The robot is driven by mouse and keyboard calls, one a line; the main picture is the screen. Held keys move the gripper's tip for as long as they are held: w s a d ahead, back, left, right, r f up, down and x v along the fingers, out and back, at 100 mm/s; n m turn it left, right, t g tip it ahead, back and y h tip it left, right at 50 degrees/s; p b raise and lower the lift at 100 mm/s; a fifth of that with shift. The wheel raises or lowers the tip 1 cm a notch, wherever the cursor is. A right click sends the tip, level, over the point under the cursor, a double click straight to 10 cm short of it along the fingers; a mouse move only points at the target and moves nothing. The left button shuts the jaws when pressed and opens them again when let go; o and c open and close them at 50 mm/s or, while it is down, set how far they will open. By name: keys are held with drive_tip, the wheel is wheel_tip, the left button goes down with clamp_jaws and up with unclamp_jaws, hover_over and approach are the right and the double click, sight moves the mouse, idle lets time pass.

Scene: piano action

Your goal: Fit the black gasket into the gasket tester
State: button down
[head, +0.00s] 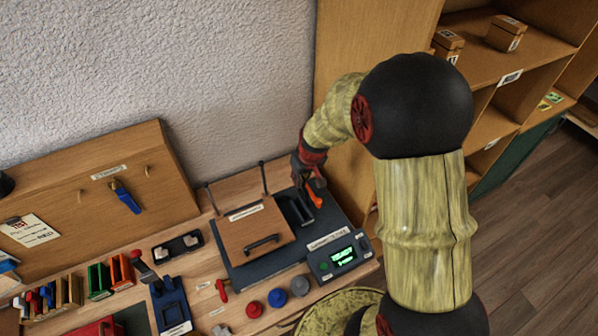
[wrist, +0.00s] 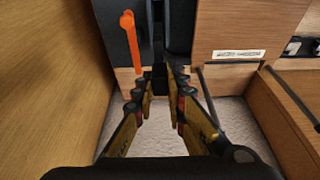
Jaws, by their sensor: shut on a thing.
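The gasket tester has a dark base plate (head: 252,268), a hinged wooden lid (head: 240,238) and a lit green readout (head: 343,256). My gripper (head: 303,190) is over the plate's back right part, beside an orange lever (head: 315,195) and a black upright fixture (head: 295,211). In the wrist view my gripper (wrist: 160,80) is shut on a small black piece between its fingertips, which looks like the black gasket (wrist: 160,77). The orange lever (wrist: 132,42) is just left of the fingertips there. Whether the gasket touches the tester cannot be told.
A wooden cabinet side (wrist: 45,80) stands close to the gripper, with the wall behind. Red, blue and grey round knobs (head: 277,297) and a small red tool (head: 221,290) lie in front of the tester. A pegboard (head: 90,205) and coloured bins (head: 110,275) are to the left.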

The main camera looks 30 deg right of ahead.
sight(301, 194)
drive_tip(key=shift+s+f, duration=0.2)
drive_tip(key=shift+f, duration=0.25)
drive_tip(key=shift+w+f+b, duration=0.1)
drive_tip(key=shift+f+b, duration=0.6)
drive_tip(key=shift+f, duration=0.05)
wheel_tip(301, 194, down, 4)
drive_tip(key=b, duration=0.3)
drive_tip(key=shift+f, duration=0.25)
drive_tip(key=shift+f+b, duration=0.6)
drive_tip(key=shift+f, duration=0.15)
drive_tip(key=shift+f+b, duration=2.15)
drive_tip(key=shift+b, duration=0.2)
idle(1.1)
idle(0.3)
drive_tip(key=c, duration=1.7)
unclamp_jaws()
drive_tip(key=shift+c, duration=0.2)
drive_tip(key=shift+o, duration=0.3)
